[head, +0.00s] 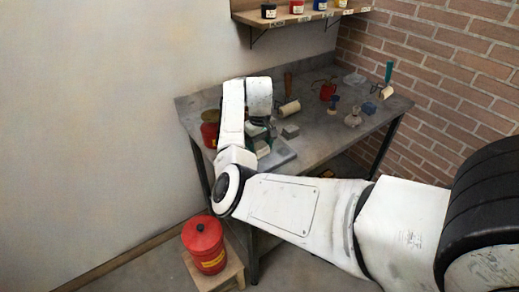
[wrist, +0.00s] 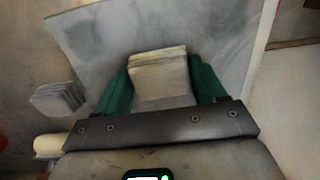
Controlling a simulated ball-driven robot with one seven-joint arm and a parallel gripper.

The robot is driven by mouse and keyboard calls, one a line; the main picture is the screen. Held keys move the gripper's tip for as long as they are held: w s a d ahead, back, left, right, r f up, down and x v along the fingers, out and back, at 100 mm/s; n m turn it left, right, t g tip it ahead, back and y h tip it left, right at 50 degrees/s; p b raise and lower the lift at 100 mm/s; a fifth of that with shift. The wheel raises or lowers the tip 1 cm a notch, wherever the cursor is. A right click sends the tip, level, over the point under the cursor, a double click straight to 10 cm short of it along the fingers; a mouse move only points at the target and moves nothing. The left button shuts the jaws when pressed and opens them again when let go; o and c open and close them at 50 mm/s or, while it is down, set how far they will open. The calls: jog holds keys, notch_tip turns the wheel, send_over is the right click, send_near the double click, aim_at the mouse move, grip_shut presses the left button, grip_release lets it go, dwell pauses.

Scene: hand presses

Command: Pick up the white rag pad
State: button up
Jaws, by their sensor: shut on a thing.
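The white rag pad (wrist: 158,72), a cream stack of folded layers, sits between the two green fingers of my gripper (wrist: 161,84) in the wrist view. Both fingers press on its sides, so my gripper is shut on it. The pad is over a pale grey slab (wrist: 100,45); I cannot tell whether it touches the slab. In the head view my arm hides most of the gripper at the near left part of the workbench (head: 325,128).
A grey pad (wrist: 58,98) lies left of the slab, and a cream roller (wrist: 48,145) is near it. A red can (head: 210,132) stands at the bench's left end. Another red can (head: 204,245) stands on a low wooden stool. A shelf (head: 300,14) with ink jars hangs above.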

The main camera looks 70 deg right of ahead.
jog(key=shift+c, duration=0.5)
jog(key=shift+r, duration=0.15)
jog(key=shift+r, duration=0.25)
notch_tip(320, 180, up, 2)
jog(key=shift+b, duration=0.4)
jog(key=s+a+r+p, duration=0.3)
jog(key=s+a+r, duration=0.3)
jog(key=a+r, duration=0.4)
jog(key=a, duration=0.2)
jog(key=shift+a+r, duration=0.15)
jog(key=shift+a, duration=0.2)
